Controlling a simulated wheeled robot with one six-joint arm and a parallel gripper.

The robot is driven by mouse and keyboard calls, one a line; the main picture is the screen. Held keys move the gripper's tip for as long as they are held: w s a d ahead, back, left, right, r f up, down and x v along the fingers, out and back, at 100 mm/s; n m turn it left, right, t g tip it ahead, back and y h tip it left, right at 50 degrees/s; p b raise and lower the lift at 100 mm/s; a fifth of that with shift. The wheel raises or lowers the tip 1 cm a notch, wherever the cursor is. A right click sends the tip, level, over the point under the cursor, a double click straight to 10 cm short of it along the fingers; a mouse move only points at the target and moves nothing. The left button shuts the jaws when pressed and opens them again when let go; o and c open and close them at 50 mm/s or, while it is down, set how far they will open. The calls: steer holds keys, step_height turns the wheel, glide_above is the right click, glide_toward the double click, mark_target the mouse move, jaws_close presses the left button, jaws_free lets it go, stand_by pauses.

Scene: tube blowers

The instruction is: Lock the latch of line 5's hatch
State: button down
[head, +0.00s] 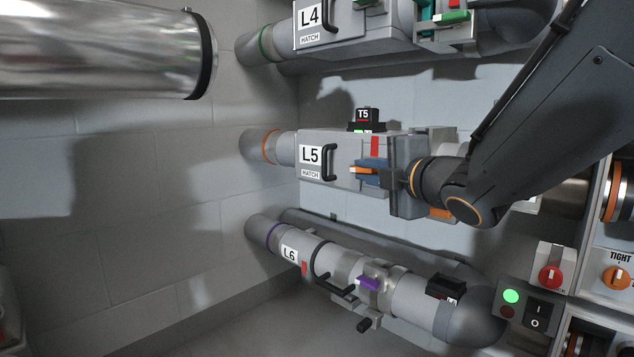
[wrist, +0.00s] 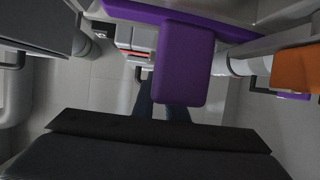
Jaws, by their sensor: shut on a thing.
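Line 5's hatch (head: 345,150) is a grey box with an L5 label and a black handle, in the middle of the head view. Its orange latch lever (head: 360,169) sticks out on the front, just below a red strip. My gripper (head: 375,172) reaches in from the right, its blue fingers shut at the lever. The gripper body hides the hatch's right part. In the wrist view, my fingers (wrist: 163,112) show partly behind a large purple piece (wrist: 185,62). I cannot tell from this view how that piece relates to the orange lever.
Line 4 (head: 345,25) runs above and line 6 (head: 325,268), with a purple latch (head: 370,283), below. A black T5 block (head: 367,118) sits on top of line 5. A switch panel (head: 525,310) stands at lower right, and a large metal pipe (head: 100,55) at upper left.

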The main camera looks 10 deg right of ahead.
steer(key=shift+a+f+m+t+b, duration=0.15)
steer(key=shift+m+t+b, duration=0.15)
steer(key=shift+t+b, duration=0.25)
steer(key=c, duration=1.8)
jaws_free()
steer(key=shift+s, duration=0.1)
